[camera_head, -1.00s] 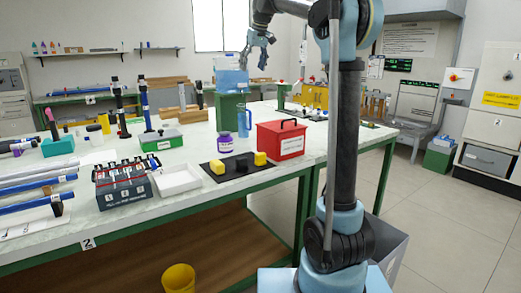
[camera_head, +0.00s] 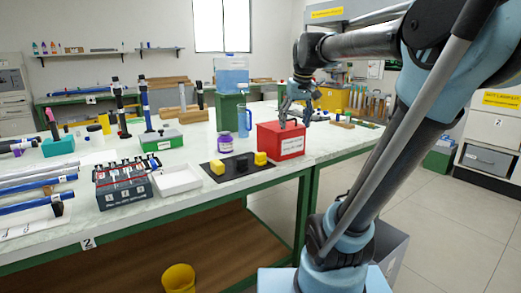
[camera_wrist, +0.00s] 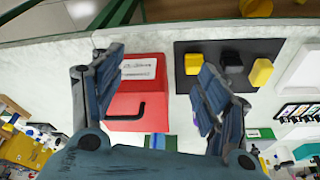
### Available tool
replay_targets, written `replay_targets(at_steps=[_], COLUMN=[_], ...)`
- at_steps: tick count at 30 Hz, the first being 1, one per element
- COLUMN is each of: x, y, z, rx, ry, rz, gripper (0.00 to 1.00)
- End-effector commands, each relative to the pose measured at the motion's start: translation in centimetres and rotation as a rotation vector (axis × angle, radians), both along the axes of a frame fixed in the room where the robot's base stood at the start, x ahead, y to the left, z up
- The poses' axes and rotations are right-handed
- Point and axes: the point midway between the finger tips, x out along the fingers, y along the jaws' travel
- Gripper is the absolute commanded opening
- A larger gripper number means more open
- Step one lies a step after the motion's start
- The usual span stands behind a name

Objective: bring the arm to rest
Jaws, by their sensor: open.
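My gripper (camera_head: 296,112) hangs from my arm above the red box (camera_head: 281,141) on the bench in the head view. Its fingers are spread and nothing is between them. In the wrist view my gripper (camera_wrist: 160,95) shows two wide-apart fingers, with the red box (camera_wrist: 140,105) and its dark handle below, partly hidden by the left finger. I cannot tell the exact height of the fingertips above the box.
Near the red box are a black mat (camera_head: 238,175) with yellow and black blocks, a purple jar (camera_head: 225,144), a blue cylinder (camera_head: 244,121) and a white tray (camera_head: 177,181). A dark rack (camera_head: 124,185) stands further left. A yellow bin (camera_head: 179,278) is below.

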Motion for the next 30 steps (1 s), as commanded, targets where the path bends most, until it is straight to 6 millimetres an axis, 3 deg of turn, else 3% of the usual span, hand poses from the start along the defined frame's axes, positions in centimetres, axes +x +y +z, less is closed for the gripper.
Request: replay_targets(at_steps=[3, 18, 24, 30], x=[-3.8, -17.8, -20.8, -21.4], y=[-1.6, -5.8, -6.4, -6.5], z=[-3.8, -20.6, -24.7, -25.6], rx=[-0.005, -0.022, -0.026, -0.027], ry=[0.012, 0.06, 0.073, 0.075], rz=[-0.041, -0.201, -0.238, -0.246], gripper=[0.68, 0.68, 0.68, 0.68])
